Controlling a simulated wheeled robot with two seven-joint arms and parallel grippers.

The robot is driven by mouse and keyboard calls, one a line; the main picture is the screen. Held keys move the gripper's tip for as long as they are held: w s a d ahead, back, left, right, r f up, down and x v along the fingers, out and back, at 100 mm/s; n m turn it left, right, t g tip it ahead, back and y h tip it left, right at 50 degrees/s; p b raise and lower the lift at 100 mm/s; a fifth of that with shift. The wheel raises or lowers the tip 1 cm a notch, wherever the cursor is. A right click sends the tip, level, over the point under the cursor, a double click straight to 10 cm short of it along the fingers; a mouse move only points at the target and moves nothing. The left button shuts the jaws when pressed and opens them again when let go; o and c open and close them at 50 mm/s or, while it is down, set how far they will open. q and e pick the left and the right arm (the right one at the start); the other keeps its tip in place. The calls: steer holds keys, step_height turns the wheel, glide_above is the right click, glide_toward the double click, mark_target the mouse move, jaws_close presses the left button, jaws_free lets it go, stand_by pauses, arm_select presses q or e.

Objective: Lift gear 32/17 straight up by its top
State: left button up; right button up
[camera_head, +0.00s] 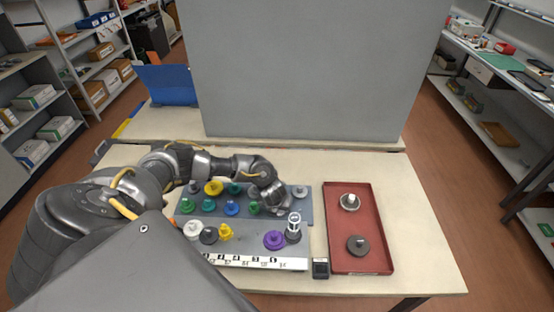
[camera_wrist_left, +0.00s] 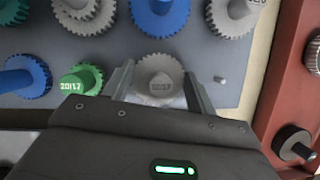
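A light grey gear (camera_wrist_left: 160,70) stands on the grey board, with a toothed rim and a raised top; its small label is blurred and seems to read 32/17. My left gripper (camera_wrist_left: 160,95) is over it and open, one finger on each side of the top, with gaps showing between the fingers and the top. In the head view my left gripper (camera_head: 279,208) is at the right part of the board and hides most of this gear. My right gripper is not in view.
A green gear marked 20/17 (camera_wrist_left: 80,82) is just left, a blue gear (camera_wrist_left: 160,14) behind, and a grey gear (camera_wrist_left: 234,14) behind right. A thin peg (camera_wrist_left: 220,80) stands right. A red tray (camera_head: 340,263) holds two gears. A label strip (camera_head: 262,262) lies in front.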

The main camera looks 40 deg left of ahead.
arm_select(q)
steer(key=c, duration=0.4)
steer(key=shift+o, duration=0.2)
steer(key=shift+r, duration=0.15)
steer(key=shift+r, duration=0.6)
steer(key=s+d+r+p, duration=0.5)
steer(key=s+r, duration=0.6)
steer(key=s, duration=0.1)
steer(key=shift+s+d+r, duration=0.15)
steer(key=shift+s+r, duration=0.1)
steer(key=shift+s, duration=0.05)
steer(key=shift+s, duration=0.2)
